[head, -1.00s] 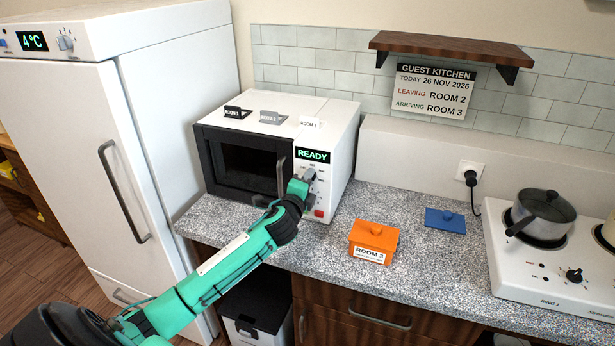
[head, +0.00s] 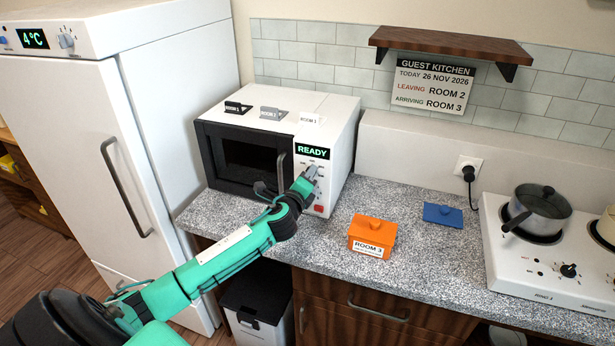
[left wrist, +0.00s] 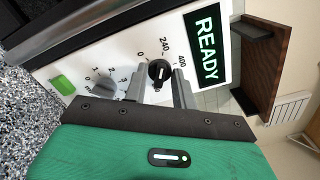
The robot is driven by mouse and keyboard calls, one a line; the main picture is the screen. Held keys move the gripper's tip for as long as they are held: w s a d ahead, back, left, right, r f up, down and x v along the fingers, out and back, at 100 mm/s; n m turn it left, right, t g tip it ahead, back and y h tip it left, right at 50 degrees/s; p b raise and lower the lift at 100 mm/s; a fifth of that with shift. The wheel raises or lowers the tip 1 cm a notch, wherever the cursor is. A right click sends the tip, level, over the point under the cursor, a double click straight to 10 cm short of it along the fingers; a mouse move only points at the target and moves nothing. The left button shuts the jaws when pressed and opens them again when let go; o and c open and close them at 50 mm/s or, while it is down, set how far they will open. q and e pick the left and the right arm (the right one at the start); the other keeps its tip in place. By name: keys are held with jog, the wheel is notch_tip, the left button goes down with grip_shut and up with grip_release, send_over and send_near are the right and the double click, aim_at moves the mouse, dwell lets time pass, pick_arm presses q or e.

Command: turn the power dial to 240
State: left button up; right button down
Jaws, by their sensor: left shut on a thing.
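The microwave (head: 220,150) stands on the counter, its display (head: 312,151) reading READY. Its black power dial (left wrist: 158,72) shows in the left wrist view, with marks 0, 240 and 400 around it. The dial has a short white mark whose exact setting I cannot read. My left gripper (left wrist: 159,88) is shut on the power dial, one finger on each side. In the head view my left gripper (head: 307,181) is at the microwave's control panel and covers part of it. My right gripper is not in view.
A grey knob (left wrist: 104,84) and a green button (left wrist: 62,85) sit beside the dial on the panel. The microwave door handle (head: 281,172) is close to the gripper. An orange box (head: 371,236) and a blue lid (head: 443,215) lie on the counter; a pot (head: 540,208) stands at right.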

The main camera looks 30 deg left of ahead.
pick_arm(q)
jog(key=o, duration=0.6)
jog(key=shift+f, duration=0.1)
jog(key=shift+s, duration=0.1)
jog(key=shift+b+v, duration=1.95)
jog(key=shift+v, duration=4.85)
